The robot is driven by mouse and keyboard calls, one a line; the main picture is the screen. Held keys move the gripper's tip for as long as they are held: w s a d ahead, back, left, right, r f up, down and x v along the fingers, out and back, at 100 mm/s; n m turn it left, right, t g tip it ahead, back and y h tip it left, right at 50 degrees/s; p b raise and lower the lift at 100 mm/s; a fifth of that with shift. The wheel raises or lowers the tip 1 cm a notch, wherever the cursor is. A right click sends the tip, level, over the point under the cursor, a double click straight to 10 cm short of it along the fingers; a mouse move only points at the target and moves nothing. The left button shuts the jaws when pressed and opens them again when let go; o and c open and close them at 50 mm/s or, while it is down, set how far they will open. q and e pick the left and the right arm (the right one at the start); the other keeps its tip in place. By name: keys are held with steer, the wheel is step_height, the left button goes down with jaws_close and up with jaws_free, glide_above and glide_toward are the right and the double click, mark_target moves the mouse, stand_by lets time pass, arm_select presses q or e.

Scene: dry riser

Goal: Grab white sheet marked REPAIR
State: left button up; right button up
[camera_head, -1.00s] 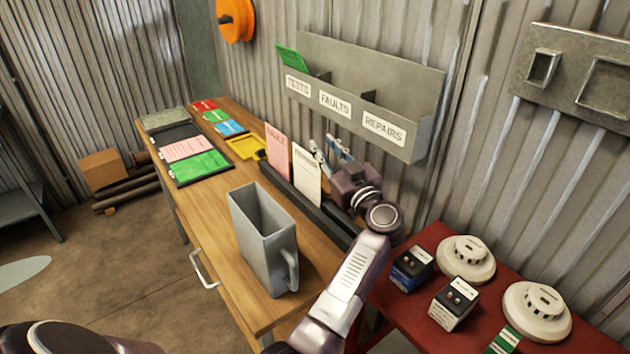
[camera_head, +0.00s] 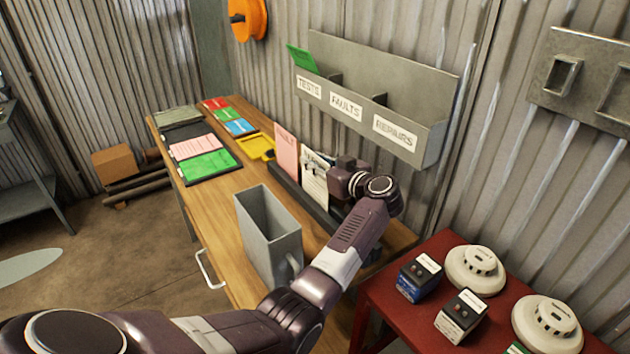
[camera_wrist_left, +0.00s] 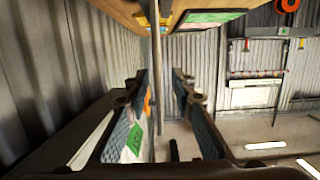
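The white sheet (camera_head: 314,190) stands upright in a dark holder on the wooden bench, right of a pink sheet (camera_head: 286,152) marked FAULT. Its heading is partly hidden by my gripper and cannot be read fully. My left gripper (camera_head: 312,165) is at the upper part of the white sheet, reaching in from the wall side. In the left wrist view, the two blue-padded fingers (camera_wrist_left: 163,115) are spread well apart. A thin pale upright strip (camera_wrist_left: 157,70), apparently the sheet edge-on, runs between them, with gaps on both sides. My right gripper is not in view.
A grey wall rack (camera_head: 425,107) labelled TESTS, FAULTS and REPAIRS hangs above the bench; a green card (camera_head: 302,59) stands in TESTS. A grey jug-like container (camera_head: 267,235) stands in front of the sheets. A red table (camera_head: 400,315) with detectors is at right.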

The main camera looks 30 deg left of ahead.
arm_select(q)
steer(key=shift+c, duration=0.6)
jaws_close()
steer(key=shift+r, duration=0.1)
